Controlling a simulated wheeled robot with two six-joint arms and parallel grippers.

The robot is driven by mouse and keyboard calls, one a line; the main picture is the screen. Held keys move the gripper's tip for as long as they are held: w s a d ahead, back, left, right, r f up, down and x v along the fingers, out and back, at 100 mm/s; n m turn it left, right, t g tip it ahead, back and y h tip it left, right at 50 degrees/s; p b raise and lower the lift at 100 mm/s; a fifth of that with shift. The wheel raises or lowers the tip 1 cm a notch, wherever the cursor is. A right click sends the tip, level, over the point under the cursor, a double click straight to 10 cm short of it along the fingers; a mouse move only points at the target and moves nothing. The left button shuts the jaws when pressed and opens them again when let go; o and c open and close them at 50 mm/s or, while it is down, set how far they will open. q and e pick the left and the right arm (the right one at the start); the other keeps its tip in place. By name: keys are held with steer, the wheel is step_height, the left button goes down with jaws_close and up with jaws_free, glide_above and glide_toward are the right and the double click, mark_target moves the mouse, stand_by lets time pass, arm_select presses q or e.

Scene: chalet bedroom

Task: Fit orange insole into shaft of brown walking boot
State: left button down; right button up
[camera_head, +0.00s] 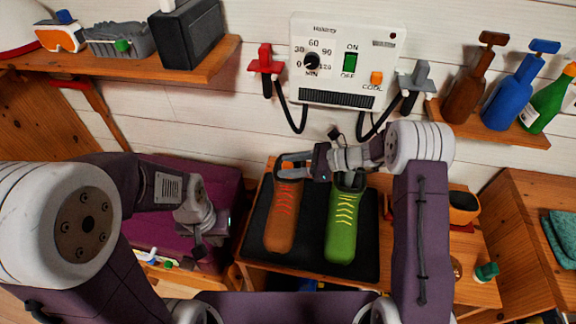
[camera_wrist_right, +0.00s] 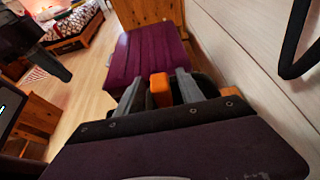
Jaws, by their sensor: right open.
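The brown walking boot (camera_head: 282,222) with red laces stands on a black mat (camera_head: 308,262), its shaft at the wall side. My right gripper (camera_head: 284,166) is over that shaft, with its fingers pointing left and spread apart. In the right wrist view the orange insole (camera_wrist_right: 160,88) stands up between the fingertips of my right gripper (camera_wrist_right: 162,84), with the dark boot opening around or behind it. How deep the insole sits is hidden. My left gripper (camera_head: 203,248) hangs at the left, away from the boot; its fingers are too dark to read.
A green boot (camera_head: 342,228) with yellow laces stands right of the brown one. A white dryer unit (camera_head: 345,62) with hoses hangs on the wall behind. Bottles (camera_head: 510,90) stand on the right shelf. A purple chest (camera_head: 165,172) lies to the left.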

steer(key=v, duration=1.2)
steer(key=s+d+f+n+g+h, duration=0.25)
steer(key=s+n+h, duration=0.25)
steer(key=s+n, duration=0.3)
steer(key=s+d+f+n+g+h, duration=0.1)
steer(key=s+f+n+h, duration=0.35)
steer(key=s, duration=0.55)
steer(key=s+d+r+n+t+h+p, duration=0.2)
steer(key=d+r+n+h+p, duration=0.1)
steer(key=r+n+p, duration=0.4)
steer(key=shift+r, duration=0.25)
steer(key=shift+s+n+h, duration=0.1)
steer(key=shift+n+h, duration=0.15)
